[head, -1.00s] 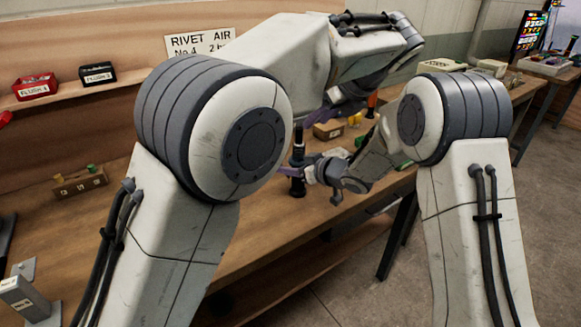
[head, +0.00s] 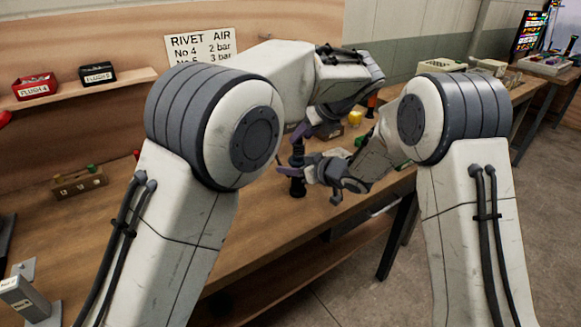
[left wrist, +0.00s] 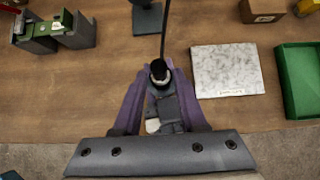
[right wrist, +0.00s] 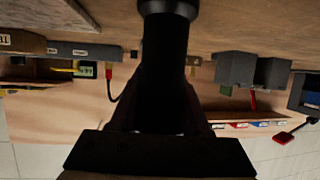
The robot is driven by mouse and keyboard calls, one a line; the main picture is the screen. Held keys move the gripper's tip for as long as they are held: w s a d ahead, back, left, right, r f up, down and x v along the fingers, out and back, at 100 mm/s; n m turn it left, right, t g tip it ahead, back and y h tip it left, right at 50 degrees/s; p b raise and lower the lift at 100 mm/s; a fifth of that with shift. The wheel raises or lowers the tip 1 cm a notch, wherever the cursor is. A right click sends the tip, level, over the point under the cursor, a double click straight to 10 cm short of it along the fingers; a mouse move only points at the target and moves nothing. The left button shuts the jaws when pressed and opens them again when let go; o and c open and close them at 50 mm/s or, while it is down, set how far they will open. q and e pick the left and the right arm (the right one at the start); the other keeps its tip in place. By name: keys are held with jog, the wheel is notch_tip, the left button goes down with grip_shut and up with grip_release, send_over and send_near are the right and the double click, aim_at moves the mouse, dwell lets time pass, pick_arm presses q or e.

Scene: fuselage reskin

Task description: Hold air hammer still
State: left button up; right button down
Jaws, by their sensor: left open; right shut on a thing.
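The air hammer (head: 297,172) is a dark upright cylinder above the wooden bench. My right gripper (head: 300,172) is shut on it from the right. In the right wrist view the hammer's black body (right wrist: 163,70) stands between the fingers, which are in deep shadow. My left gripper (head: 302,135) is open, close above the hammer's top. In the left wrist view the hammer's round top (left wrist: 159,73) lies between the tips of the open purple fingers; I cannot tell whether they touch it. A hose runs from it toward the back.
The wooden bench (head: 250,230) has a pale plate (left wrist: 228,72) and a green tray (left wrist: 300,80) right of the hammer. A grey fixture with a green part (left wrist: 53,30) stands at left. Red and black bins sit on the shelf (head: 90,90).

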pick_arm(q)
grip_shut()
jog(key=shift+r, duration=0.1)
jog(key=shift+r, duration=0.35)
jog(key=shift+r, duration=1.3)
jog(key=shift+r, duration=1.45)
pick_arm(e)
jog(key=shift+c, duration=1.4)
grip_release()
jog(key=shift+r, duration=0.1)
